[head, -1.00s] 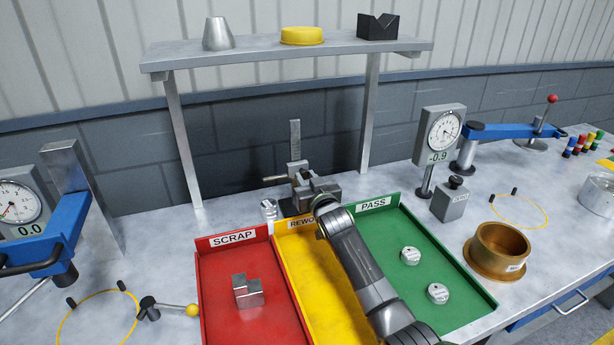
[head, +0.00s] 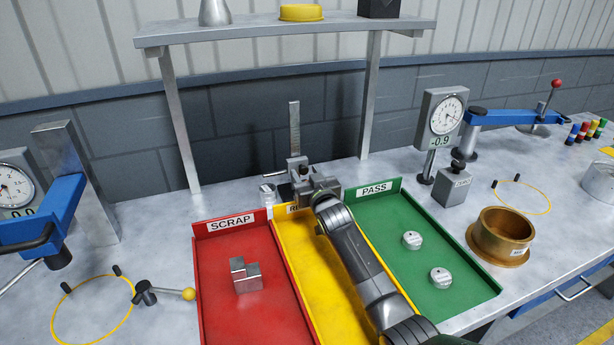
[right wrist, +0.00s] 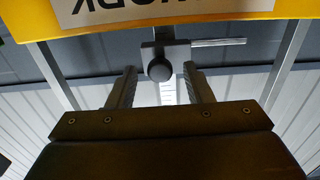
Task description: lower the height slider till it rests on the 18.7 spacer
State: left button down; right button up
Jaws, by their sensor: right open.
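The height gauge stands behind the trays, with an upright silver scale (head: 294,128). Its slider (head: 297,168) sits low on the scale, partly hidden by my right gripper. In the right wrist view the slider's round knob (right wrist: 159,70) lies between the fingers, slightly beyond their tips. My right gripper (head: 312,187) is open, with its two fingers (right wrist: 160,86) apart on either side of the scale. A small silver cylinder (head: 267,194) stands left of the gauge; its marking is too small to read. I cannot tell whether a spacer lies under the slider. My left gripper is out of view.
A red SCRAP tray (head: 215,275) holds a stepped metal block (head: 245,276). The yellow tray (head: 318,290) lies under my right arm. The green PASS tray (head: 440,240) holds two silver discs. A shelf (head: 280,33) spans above the gauge. A brass cup (head: 500,235) stands right.

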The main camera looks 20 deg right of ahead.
jog(key=s+b, duration=0.1)
jog(key=s, duration=1.6)
jog(key=shift+s+d, duration=0.2)
jog(key=shift+d, duration=0.1)
